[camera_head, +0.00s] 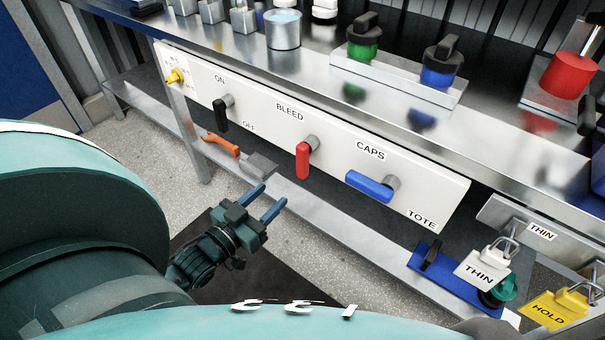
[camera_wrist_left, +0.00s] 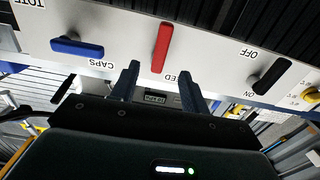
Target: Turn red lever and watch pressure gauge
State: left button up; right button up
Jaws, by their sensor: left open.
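The red lever (camera_head: 303,160) hangs down from its round grey knob on the white panel (camera_head: 430,190), near the label BLEED. In the left wrist view the red lever (camera_wrist_left: 161,47) stands just beyond the fingertips, roughly in line with the gap between them. My left gripper (camera_head: 273,195) is open and empty, in front of and below the lever, apart from it. Its two fingers also show in the wrist view (camera_wrist_left: 158,73). My right gripper is not in view.
A black lever (camera_head: 220,114) marked ON/OFF is left of the red one; a blue lever (camera_head: 369,186) marked CAPS is right. An orange tool (camera_head: 221,144) lies on the lower shelf. Padlocks with THIN (camera_head: 482,268) and HOLD (camera_head: 553,308) tags are at lower right.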

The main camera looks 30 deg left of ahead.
aim_at(299, 166)
pick_arm(q)
jog(key=w, duration=0.8)
jog(key=w+b, duration=0.1)
jog(key=w, duration=0.4)
jog(key=shift+d, duration=0.3)
grip_shut()
